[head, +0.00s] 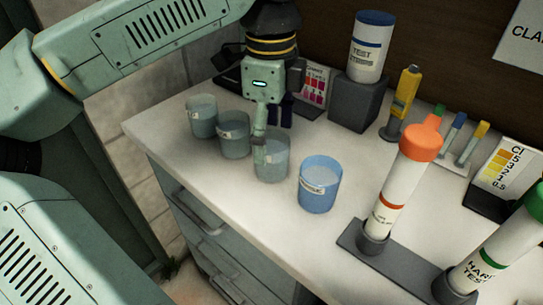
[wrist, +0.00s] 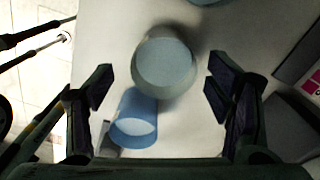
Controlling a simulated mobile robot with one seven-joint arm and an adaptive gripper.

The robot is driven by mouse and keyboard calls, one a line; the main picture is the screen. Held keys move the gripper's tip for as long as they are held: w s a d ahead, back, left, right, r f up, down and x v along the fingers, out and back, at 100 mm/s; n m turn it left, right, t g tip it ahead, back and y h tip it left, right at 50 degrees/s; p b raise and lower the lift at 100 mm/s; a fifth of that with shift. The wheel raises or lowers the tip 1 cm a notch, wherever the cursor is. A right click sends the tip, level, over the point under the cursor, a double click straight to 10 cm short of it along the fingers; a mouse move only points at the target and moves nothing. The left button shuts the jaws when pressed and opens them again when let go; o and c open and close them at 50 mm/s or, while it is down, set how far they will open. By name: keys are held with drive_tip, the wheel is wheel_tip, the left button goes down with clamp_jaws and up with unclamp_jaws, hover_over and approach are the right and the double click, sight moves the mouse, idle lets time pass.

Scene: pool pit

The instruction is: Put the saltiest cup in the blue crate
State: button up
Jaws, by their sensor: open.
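Several cups stand in a slanting row on the white counter in the head view. They are a grey cup (head: 201,122) at the far left, a second grey cup (head: 234,147), a third grey cup (head: 273,170) and a blue cup (head: 320,190) at the right. Each seems to hold liquid; small labels are too blurred to read. My gripper (head: 270,125) is open, pointing down at the third grey cup and partly overlapping it. In the wrist view, that grey cup (wrist: 165,68) lies between and beyond the open fingers (wrist: 158,88), with the blue cup (wrist: 135,118) below it. No blue crate is in view.
Behind the cups stand a test-strip bottle (head: 368,48) on a dark block (head: 358,102) and a yellow tester (head: 403,98). An orange-capped bottle (head: 402,178) stands at the right in a grey rack (head: 350,240). Drawers (head: 195,215) are under the counter's front edge.

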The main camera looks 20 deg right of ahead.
drive_tip(key=shift+w+d+f+p, duration=0.15)
drive_tip(key=shift+f+p, duration=0.65)
drive_tip(key=shift+f, duration=1.85)
drive_tip(key=c, duration=1.5)
drive_tip(key=shift+r, duration=0.1)
drive_tip(key=shift+r, duration=0.1)
